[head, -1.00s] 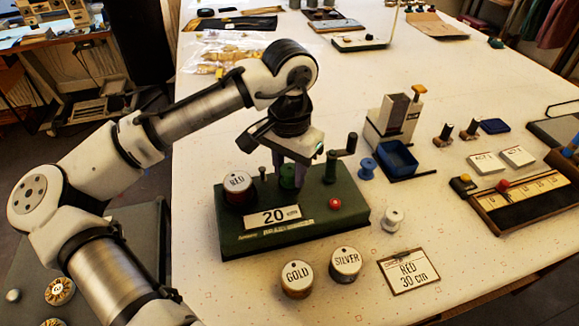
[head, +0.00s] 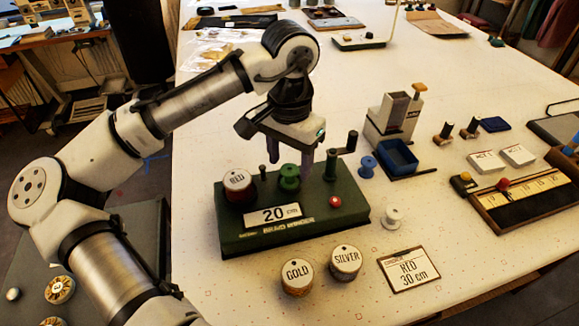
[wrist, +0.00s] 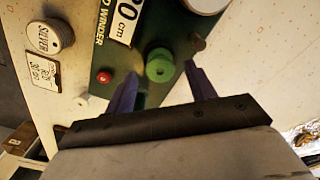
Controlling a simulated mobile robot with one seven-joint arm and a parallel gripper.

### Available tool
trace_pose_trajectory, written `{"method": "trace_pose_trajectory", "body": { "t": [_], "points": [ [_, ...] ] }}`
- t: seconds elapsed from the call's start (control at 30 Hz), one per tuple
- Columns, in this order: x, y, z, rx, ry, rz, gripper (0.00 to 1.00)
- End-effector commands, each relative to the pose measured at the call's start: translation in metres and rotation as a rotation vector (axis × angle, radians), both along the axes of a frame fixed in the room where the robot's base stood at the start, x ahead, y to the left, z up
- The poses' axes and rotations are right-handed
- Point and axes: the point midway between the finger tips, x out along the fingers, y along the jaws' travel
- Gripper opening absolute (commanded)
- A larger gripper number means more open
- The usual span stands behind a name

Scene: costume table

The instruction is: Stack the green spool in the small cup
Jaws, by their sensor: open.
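The green spool (head: 289,178) stands upright on the dark green braid winder (head: 290,238), just right of the RED spool (head: 238,183). It also shows in the wrist view (wrist: 159,65), just beyond the fingers. My gripper (head: 290,160) is open above the green spool, with its purple fingers apart and nothing between them. In the wrist view my gripper (wrist: 160,88) has one finger to each side of the spool. I cannot pick out a small cup for certain. A blue open-topped box (head: 398,158) stands right of the winder.
The winder has a crank (head: 350,143) and a red button (head: 335,201). A blue spool (head: 367,166) and a white spool (head: 393,217) stand to its right. GOLD (head: 297,279) and SILVER (head: 345,262) spools stand in front. The table behind the winder is fairly clear.

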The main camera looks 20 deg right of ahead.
Motion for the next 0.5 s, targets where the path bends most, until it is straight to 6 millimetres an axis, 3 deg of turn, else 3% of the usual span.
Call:
{"method": "trace_pose_trajectory", "body": {
  "t": [0.3,0.5],
  "points": [
    [0.000,-0.001,0.069,-0.002,-0.001,-0.001,0.55],
    [0.000,0.000,0.093,0.001,-0.001,0.002,0.55]
  ]
}}
